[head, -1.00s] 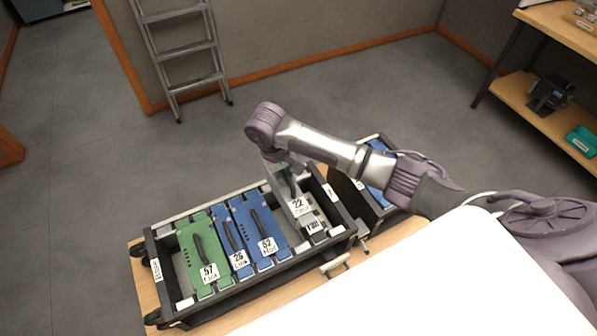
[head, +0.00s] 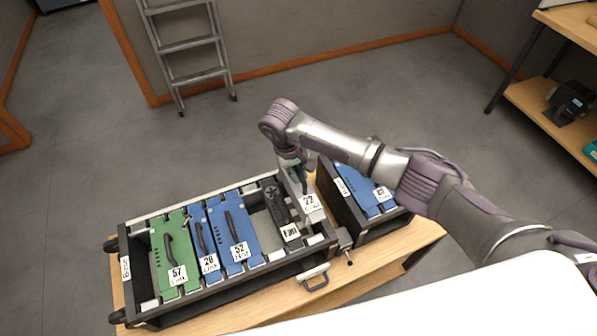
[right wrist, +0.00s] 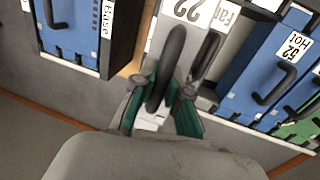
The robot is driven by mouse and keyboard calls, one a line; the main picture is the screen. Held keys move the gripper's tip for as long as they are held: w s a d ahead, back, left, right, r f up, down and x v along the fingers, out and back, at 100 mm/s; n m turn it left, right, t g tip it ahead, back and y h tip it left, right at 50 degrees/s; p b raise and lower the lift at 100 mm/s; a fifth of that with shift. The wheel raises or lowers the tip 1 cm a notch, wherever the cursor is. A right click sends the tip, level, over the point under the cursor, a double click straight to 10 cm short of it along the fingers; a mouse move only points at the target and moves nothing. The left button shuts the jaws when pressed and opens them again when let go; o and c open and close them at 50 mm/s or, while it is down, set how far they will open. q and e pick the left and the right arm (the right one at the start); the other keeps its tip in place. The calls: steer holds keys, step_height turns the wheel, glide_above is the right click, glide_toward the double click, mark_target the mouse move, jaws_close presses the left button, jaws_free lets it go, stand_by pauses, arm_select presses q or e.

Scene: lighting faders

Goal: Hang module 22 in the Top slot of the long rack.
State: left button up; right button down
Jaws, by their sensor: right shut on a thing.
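Module 22 (head: 312,208) is a pale grey panel with a black handle and a white "22" label. My right gripper (head: 297,158) is shut on its handle (right wrist: 168,70), seen close in the right wrist view. In the head view the module is above the right end of the long rack (head: 225,289), right of the fan module (head: 277,207). I cannot tell how high it is. The long rack also holds green module 57 (head: 176,250), blue module 26 (head: 207,257) and blue module 52 (head: 236,233). My left gripper is not in view.
A shorter rack (head: 337,212) with blue modules (head: 365,196) stands just right of the long rack on the wooden table (head: 290,302). An uncovered bay (head: 262,232) lies between module 52 and the fan module. A ladder (head: 190,50) leans on the far wall.

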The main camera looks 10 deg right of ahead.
mark_target(298, 191)
step_height(298, 191, down, 2)
steer(key=shift+f+b, duration=0.1)
steer(key=shift+b, duration=0.95)
steer(key=shift+f+b, duration=0.15)
steer(key=shift+b, duration=0.2)
steer(key=shift+f+b, duration=0.55)
steer(key=shift+b, duration=0.15)
steer(key=shift+f, duration=0.55)
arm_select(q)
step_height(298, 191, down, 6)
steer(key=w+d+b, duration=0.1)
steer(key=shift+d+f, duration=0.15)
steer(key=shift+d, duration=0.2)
arm_select(e)
steer(key=shift+f, duration=2.45)
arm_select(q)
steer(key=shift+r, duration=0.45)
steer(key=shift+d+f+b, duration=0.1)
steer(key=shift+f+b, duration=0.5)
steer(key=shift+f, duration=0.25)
arm_select(e)
steer(key=shift+f, duration=1.25)
